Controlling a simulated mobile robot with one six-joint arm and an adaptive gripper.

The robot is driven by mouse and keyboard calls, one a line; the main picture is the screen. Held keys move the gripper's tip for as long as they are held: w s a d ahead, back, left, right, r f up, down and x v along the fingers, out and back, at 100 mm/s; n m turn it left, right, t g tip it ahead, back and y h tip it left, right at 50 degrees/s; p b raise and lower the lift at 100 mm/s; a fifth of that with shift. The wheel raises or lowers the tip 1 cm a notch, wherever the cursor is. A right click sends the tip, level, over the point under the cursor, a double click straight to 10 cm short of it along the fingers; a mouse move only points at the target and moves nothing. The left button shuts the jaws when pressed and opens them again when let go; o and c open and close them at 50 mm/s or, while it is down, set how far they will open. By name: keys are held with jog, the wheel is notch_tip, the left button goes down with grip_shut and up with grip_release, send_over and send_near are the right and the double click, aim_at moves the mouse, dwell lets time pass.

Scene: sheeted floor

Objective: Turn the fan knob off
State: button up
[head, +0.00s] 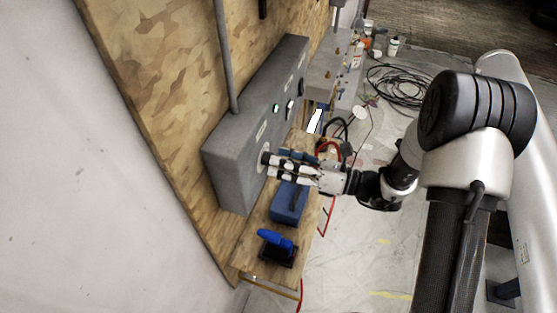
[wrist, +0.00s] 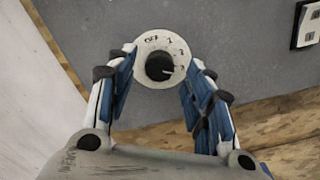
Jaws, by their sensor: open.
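The fan knob (wrist: 158,66) is a round black knob on a white dial plate (wrist: 147,43) in the wrist view. The plate is marked OFF, 1, 2 and another mark at the right; a light pointer line on the knob points right, away from OFF. The knob is on the grey control box (head: 228,150). My gripper (wrist: 158,72) is open, its blue-padded fingers on either side of the dial; I cannot tell whether they touch it. In the head view my gripper (head: 266,164) is at the box's front face and hides most of the knob.
A green button (head: 276,107) and switches are farther along the box. Below is a wooden shelf (head: 250,250) with a blue box (head: 288,202) and a blue-handled tool (head: 275,239). Black cables (head: 395,85) lie on the sheeted floor. A switch plate (wrist: 307,25) shows upper right in the wrist view.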

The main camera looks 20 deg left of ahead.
jog(key=shift+a, duration=0.85)
jog(key=shift+c, duration=0.3)
jog(key=c, duration=1)
jog(key=shift+n+b, duration=0.3)
jog(key=shift+b, duration=0.05)
jog(key=shift+n+b, duration=10.95)
jog(key=shift+n, duration=0.85)
